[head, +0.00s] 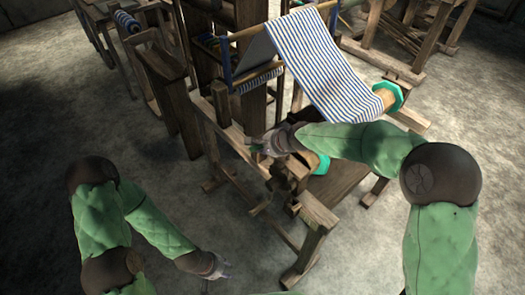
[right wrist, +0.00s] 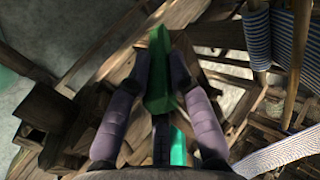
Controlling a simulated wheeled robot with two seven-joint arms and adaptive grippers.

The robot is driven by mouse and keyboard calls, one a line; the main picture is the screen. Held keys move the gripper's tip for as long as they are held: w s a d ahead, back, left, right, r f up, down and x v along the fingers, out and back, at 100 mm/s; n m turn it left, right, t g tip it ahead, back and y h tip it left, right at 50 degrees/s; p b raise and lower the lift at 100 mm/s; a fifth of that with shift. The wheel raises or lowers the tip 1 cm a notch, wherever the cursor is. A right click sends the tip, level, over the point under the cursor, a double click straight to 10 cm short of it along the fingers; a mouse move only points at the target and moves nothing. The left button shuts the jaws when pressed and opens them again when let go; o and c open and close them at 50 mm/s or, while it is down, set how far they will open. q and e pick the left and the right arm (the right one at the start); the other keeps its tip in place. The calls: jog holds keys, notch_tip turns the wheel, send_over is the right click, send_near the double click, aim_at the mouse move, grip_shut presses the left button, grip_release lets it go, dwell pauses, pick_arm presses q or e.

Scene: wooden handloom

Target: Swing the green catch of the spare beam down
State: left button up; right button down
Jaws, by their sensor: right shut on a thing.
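The green catch (right wrist: 158,75) shows in the right wrist view as a long green bar pointing up the picture between my two fingers. My right gripper (right wrist: 160,82) is shut on it; the fingers lie on either side of the bar. In the head view my right gripper (head: 262,146) is at the side of the wooden loom frame, and only a small bit of green shows there. I cannot pick out the spare beam clearly. My left gripper (head: 217,268) hangs low over the floor, away from the loom; its fingers are too small to read.
Striped blue and white cloth (head: 310,60) slopes down to a cloth roll with a green end disc (head: 390,96). A green disc (head: 321,163) sits below my right forearm. Wooden posts and rails (head: 315,212) surround the right gripper.

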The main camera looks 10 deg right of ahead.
jog(key=shift+s+d+f+b, duration=0.1)
jog(key=shift+f+b, duration=0.1)
jog(key=shift+b, duration=0.75)
jog(key=c, duration=1.1)
grip_release()
jog(key=shift+r, duration=0.1)
